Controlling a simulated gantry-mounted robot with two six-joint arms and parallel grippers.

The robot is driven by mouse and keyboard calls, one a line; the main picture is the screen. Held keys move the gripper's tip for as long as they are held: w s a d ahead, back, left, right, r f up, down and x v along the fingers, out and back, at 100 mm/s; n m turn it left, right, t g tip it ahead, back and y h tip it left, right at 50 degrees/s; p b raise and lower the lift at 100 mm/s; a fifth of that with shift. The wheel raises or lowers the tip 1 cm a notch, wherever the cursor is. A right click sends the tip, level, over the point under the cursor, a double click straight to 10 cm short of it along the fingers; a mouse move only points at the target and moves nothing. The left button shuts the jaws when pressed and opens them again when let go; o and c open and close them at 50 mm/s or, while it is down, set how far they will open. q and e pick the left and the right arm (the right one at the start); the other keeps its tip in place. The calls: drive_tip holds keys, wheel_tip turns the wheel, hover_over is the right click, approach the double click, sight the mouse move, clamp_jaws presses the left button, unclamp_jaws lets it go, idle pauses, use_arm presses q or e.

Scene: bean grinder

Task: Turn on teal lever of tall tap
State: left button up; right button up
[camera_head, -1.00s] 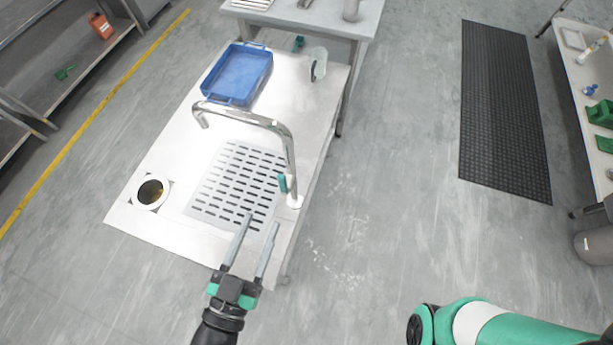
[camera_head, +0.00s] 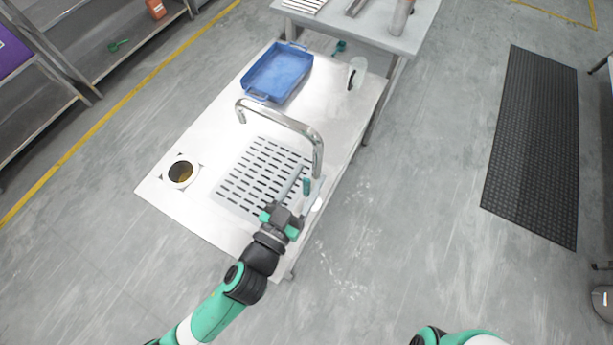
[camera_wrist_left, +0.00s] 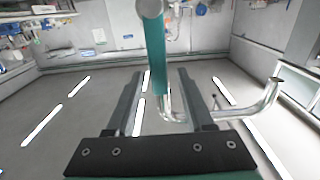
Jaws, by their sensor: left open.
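The tall chrome tap (camera_head: 318,150) stands at the right edge of the steel counter, its spout arching left over the slotted drain panel. Its teal lever (camera_head: 306,187) is on the side of the tap near its base. My left gripper (camera_head: 310,180) is open at the lever, its fingers pointing toward the tap. In the left wrist view the teal lever (camera_wrist_left: 157,60) shows between the two open fingers (camera_wrist_left: 161,78), with a gap on either side. The tap's curved pipe (camera_wrist_left: 255,108) shows at right there. My right gripper is out of view.
A blue tray (camera_head: 278,74) sits at the counter's back, with a clear upright piece (camera_head: 357,73) right of it. A round hole with a white rim (camera_head: 181,172) is at the counter's left. Open floor lies right of the counter, before a black mat (camera_head: 535,145).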

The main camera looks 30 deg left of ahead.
use_arm(q)
drive_tip(key=shift+c, duration=0.3)
clamp_jaws()
idle(1.1)
